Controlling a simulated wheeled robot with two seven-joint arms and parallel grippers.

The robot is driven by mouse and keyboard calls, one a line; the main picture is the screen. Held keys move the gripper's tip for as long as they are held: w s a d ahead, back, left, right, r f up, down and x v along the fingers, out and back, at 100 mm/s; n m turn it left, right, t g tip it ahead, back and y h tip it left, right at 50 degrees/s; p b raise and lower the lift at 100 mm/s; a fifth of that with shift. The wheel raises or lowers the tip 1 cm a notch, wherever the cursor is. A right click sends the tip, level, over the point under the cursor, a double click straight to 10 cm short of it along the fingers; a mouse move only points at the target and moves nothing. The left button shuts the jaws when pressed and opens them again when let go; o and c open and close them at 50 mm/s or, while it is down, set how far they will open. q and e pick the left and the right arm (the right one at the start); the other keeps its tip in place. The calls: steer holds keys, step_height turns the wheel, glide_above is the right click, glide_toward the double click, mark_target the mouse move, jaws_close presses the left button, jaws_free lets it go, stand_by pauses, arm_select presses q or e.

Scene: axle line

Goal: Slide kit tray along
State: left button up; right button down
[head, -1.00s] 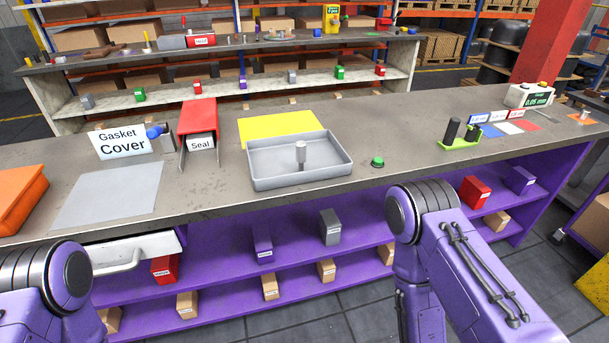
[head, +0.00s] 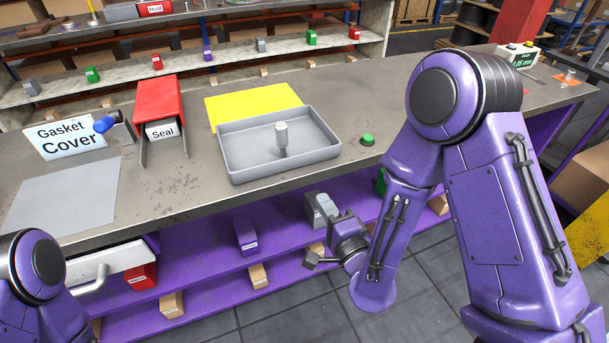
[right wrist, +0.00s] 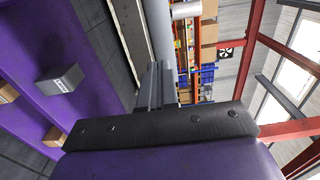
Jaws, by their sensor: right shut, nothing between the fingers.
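The kit tray (head: 235,160) is a grey, shallow, open tray on the workbench, in the middle of the head view. A light metal cylinder part (head: 282,140) stands inside it. A yellow patch (head: 254,103) lies on the bench just behind the tray. My right gripper (head: 332,213) is in front of the bench's near edge, below and apart from the tray; its fingers are shut and empty. In the right wrist view the shut fingers (right wrist: 157,82) point toward a grey surface that looks like the tray. My left gripper is out of view.
A green button (head: 367,140) sits right of the tray. A red Seal holder (head: 157,100) and a Gasket Cover sign (head: 68,134) stand to the left, by a flat grey sheet (head: 62,200). Boxes sit on the purple shelves (head: 200,270) below the bench.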

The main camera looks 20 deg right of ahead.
mark_target(301, 163)
steer(key=w+p, duration=0.1)
steer(key=w, duration=1)
steer(key=shift+a+p, duration=0.15)
steer(key=shift+p, duration=0.25)
steer(key=shift+w, duration=0.5)
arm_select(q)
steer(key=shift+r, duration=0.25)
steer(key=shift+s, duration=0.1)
